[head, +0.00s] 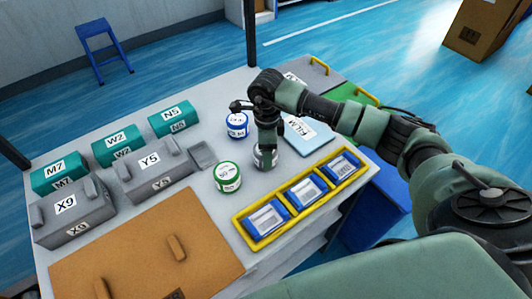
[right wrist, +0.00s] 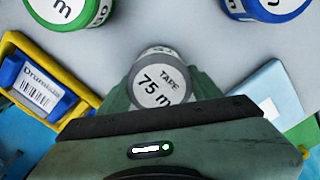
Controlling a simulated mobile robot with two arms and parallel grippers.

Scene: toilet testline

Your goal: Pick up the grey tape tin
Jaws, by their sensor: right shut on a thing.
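The grey tape tin (right wrist: 155,85) has a white lid label reading "TAPE 75 m" in the right wrist view. It stands upright on the white table, between the fingers of my right gripper (right wrist: 158,92), which is shut on it. In the head view the grey tin (head: 265,157) shows under my right gripper (head: 267,150), partly hidden by it. A green-rimmed tin (head: 227,177) stands to its left and front, and a blue-rimmed tin (head: 237,125) behind it. My left gripper is not in view.
A yellow tray (head: 250,233) with several blue packs lies in front. A light-blue film folder (head: 300,130) lies to the right. Teal boxes (head: 118,147) and grey boxes (head: 150,175) fill the table's left, with a brown board (head: 140,245) at the front.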

